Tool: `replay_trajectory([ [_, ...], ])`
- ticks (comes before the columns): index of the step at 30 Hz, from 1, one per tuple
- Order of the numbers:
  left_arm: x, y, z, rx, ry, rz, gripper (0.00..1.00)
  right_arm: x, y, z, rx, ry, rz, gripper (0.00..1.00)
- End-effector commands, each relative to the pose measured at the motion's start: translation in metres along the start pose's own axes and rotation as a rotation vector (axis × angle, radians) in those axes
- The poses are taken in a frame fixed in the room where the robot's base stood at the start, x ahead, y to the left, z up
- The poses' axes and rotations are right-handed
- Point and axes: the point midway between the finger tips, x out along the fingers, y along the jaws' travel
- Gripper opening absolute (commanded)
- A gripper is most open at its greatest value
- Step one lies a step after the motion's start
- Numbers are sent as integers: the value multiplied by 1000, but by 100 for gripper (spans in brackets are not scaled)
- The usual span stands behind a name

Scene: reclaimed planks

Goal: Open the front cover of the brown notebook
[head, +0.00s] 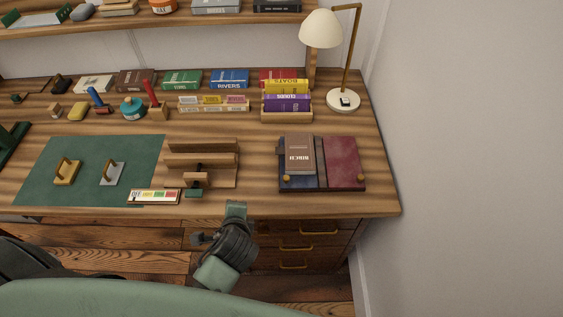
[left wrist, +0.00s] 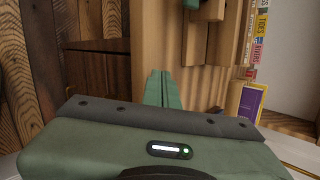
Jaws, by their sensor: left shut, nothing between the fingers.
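A brown notebook (head: 299,154) with pale lettering on its cover lies shut on a larger flat blue-and-maroon piece (head: 341,162) at the desk's right front. Blue shows under and around the notebook, and maroon lies to its right. My left gripper (head: 236,207) is at the desk's front edge, left of the notebook and apart from it. Its green fingers are together and empty in the left wrist view (left wrist: 159,88). The notebook does not show clearly in that view. My right gripper is in neither view.
A wooden stand (head: 202,160) and a colour-marked strip (head: 154,196) lie left of the notebook. A green mat (head: 90,145) holds two handled blocks. Stacked books (head: 287,103) and a lamp (head: 343,99) stand behind. Some desk between stand and notebook is bare.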

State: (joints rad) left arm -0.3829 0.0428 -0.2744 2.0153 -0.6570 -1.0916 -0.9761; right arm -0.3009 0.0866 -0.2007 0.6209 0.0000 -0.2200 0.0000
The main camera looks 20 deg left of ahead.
Motion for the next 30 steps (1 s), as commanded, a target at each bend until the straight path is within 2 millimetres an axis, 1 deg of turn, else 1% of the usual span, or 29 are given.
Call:
replay_trajectory([
  [5,9,-23,-16,304,-38,-112,0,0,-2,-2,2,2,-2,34],
  [7,12,-35,-26,464,-63,-167,0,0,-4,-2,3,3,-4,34],
  [11,16,-60,-54,840,-131,-293,0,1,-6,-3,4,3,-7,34],
  [12,16,-67,-64,954,-156,-330,0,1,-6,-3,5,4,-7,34],
  [15,15,-80,-84,1174,-211,-400,0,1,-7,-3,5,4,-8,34],
  [16,14,-82,-88,1222,-224,-414,0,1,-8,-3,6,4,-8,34],
  [19,13,-87,-97,1324,-253,-444,0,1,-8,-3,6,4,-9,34],
  [23,18,-92,-101,1363,-266,-457,0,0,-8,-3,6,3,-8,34],
  [26,29,-98,-102,1360,-266,-456,0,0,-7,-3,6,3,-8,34],
  [30,52,-111,-104,1358,-266,-455,0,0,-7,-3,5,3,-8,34],
])
